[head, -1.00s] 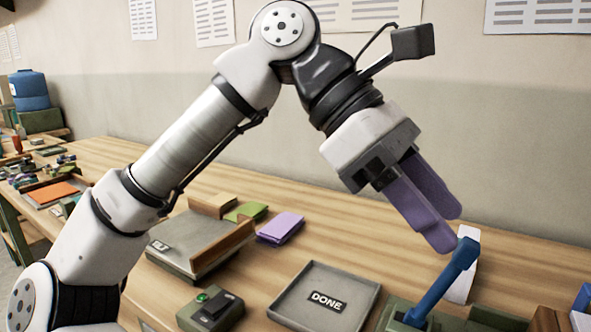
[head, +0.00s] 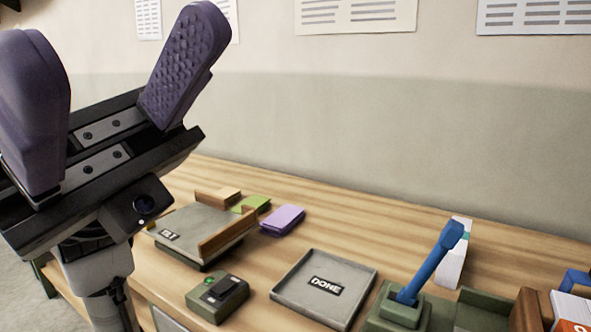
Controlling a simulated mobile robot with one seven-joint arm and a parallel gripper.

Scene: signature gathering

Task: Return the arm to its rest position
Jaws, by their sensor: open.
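My gripper (head: 115,100) is large and close to the camera at the upper left of the head view. Its two purple padded fingers point upward and stand wide apart, with nothing between them. The gripper is well above the wooden table (head: 400,225) and touches nothing there. Most of my arm is out of view; only a short part shows below the gripper.
A grey tray marked DONE (head: 303,302) lies empty on the table. Left of it are a small green device (head: 217,298) and a grey tray with wooden sides (head: 190,236). A purple pad (head: 283,219) lies behind. A blue lever (head: 436,262) stands upright at right, before a white block (head: 455,262).

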